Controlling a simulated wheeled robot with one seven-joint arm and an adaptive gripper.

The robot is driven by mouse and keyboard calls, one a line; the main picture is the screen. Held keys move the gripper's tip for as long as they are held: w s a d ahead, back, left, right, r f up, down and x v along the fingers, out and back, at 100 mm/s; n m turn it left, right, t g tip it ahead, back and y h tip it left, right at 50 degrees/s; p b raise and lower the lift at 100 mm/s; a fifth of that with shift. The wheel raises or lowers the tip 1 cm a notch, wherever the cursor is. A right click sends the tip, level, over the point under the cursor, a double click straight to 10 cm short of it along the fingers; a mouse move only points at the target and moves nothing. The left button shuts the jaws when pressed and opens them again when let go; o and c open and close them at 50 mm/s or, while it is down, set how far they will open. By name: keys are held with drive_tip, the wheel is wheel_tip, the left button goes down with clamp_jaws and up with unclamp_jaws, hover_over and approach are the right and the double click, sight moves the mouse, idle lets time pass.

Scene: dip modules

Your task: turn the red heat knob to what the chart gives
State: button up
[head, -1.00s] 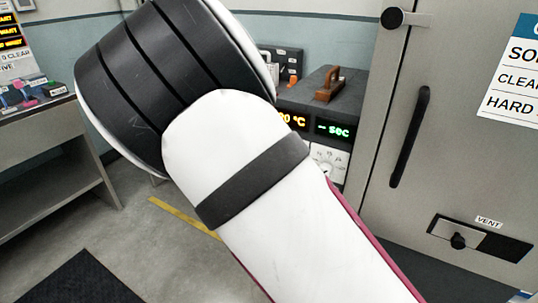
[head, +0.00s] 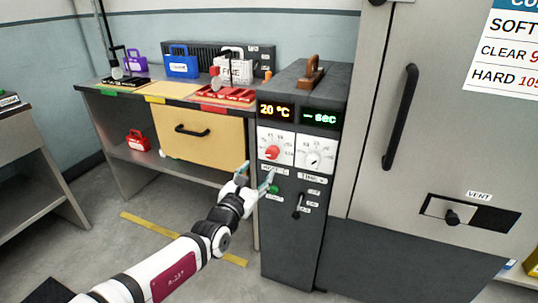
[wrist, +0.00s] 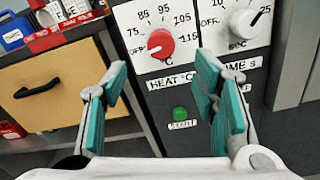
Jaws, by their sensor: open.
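The red heat knob (head: 271,152) is on a white dial on the dark control cabinet. In the wrist view the red knob (wrist: 160,44) sits ahead, between and just beyond my fingertips, with its white mark toward OFF at the lower left. Dial numbers from 75 to 115 show around it. My gripper (wrist: 162,68) is open, with teal pads apart and nothing between them. In the head view my gripper (head: 256,175) is just below and left of the dials. The wall chart (head: 513,50) shows SOFT, CLEAR and HARD, with HARD starting 105; its right side is cut off.
A time dial (head: 314,155) is right of the heat dial, and a green START button (wrist: 179,113) is below. The display (head: 275,111) reads 20 °C. A bench with a yellow drawer (head: 200,135) stands left; a large grey door (head: 385,120) is right.

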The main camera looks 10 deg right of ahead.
sight(270, 154)
drive_tip(key=x, duration=1.1)
drive_tip(key=shift+w+d, duration=0.2)
drive_tip(key=shift+w, duration=0.1)
drive_tip(key=shift+c, duration=0.6)
drive_tip(key=c, duration=1.1)
